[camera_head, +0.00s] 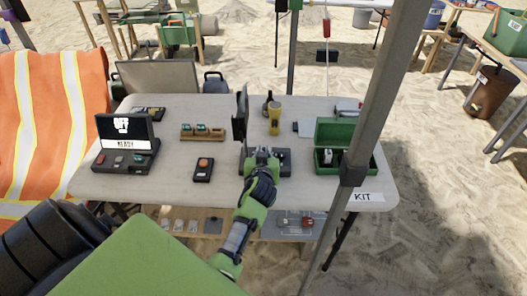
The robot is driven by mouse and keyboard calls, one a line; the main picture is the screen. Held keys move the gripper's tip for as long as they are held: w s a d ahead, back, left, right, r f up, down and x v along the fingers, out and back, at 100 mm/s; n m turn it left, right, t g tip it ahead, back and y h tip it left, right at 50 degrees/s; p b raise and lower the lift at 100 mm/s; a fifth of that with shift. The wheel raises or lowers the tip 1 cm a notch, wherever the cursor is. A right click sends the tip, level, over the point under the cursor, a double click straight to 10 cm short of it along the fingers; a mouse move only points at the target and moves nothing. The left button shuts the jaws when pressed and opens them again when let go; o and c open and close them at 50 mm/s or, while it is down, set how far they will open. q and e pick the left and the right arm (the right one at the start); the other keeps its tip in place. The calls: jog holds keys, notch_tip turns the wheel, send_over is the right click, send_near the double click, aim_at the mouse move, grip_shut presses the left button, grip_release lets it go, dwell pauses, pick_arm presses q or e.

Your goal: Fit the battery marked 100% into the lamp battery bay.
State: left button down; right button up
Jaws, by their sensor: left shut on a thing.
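My left gripper (263,155) reaches up from the bottom middle to the front of the white table. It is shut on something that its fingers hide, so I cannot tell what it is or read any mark. It is over or against a black unit (285,162) with a tall dark panel (240,115) standing at its left. I cannot make out the bay there. A yellow lamp-like thing (274,118) stands behind the gripper. The open green box (361,158) at the right holds a small white and dark item (328,156). My right gripper is not in view.
A black console (125,155) reading READY stands at the left of the white table (205,112). A small box with an orange button (203,169) and a wooden rack (202,133) lie between. A grey post (375,95) crosses in front of the green box.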

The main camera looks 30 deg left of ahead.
pick_arm(q)
jog(key=shift+f, duration=0.2)
jog(key=c, duration=1.9)
grip_release()
jog(key=shift+r, duration=0.15)
notch_tip(320, 180, up, 10)
jog(key=shift+f, duration=0.1)
jog(key=shift+d+f, duration=0.1)
